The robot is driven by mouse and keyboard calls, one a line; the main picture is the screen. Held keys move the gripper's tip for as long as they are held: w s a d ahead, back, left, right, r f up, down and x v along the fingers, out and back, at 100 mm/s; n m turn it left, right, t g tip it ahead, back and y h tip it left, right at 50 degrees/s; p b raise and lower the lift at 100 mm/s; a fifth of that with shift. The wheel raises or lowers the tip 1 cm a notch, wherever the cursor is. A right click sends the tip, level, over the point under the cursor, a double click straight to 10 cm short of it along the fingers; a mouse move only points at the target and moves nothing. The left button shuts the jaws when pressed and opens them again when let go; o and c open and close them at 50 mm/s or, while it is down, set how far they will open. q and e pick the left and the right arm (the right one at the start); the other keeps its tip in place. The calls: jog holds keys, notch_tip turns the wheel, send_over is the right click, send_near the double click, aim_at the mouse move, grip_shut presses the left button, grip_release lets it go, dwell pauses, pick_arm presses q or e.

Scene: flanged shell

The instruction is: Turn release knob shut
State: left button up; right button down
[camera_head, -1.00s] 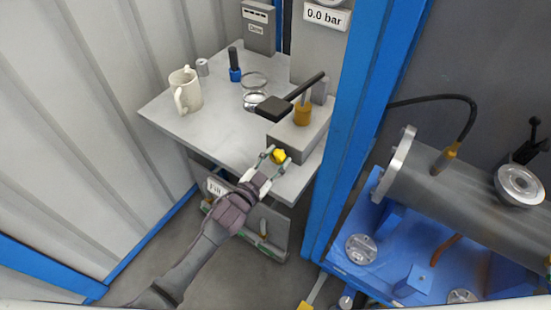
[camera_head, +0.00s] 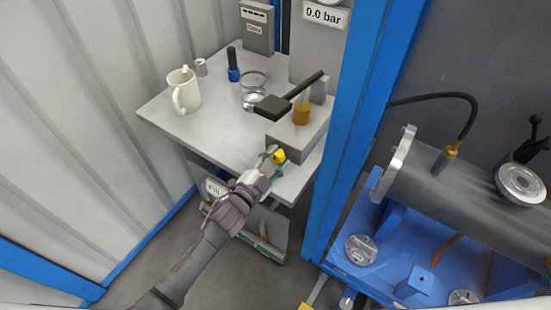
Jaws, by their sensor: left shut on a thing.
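The yellow release knob (camera_head: 278,156) sits on the front face of the grey pump block (camera_head: 296,143) at the table's front right corner. My left gripper (camera_head: 275,160) reaches up to it from below left, with its fingers on either side of the knob and shut on it. The fingers partly hide the knob, so its turn angle cannot be told. The gauge panel above reads 0.0 bar (camera_head: 323,16). My right gripper does not show.
A white mug (camera_head: 182,92), a blue-based tool (camera_head: 233,70) and glass dishes (camera_head: 253,80) stand on the table (camera_head: 210,125). A pump lever (camera_head: 304,86) rises over the block. A blue post (camera_head: 355,110) stands right, with the flanged shell (camera_head: 455,190) beyond.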

pick_arm(q)
jog(key=o, duration=0.9)
jog(key=v, duration=1.2)
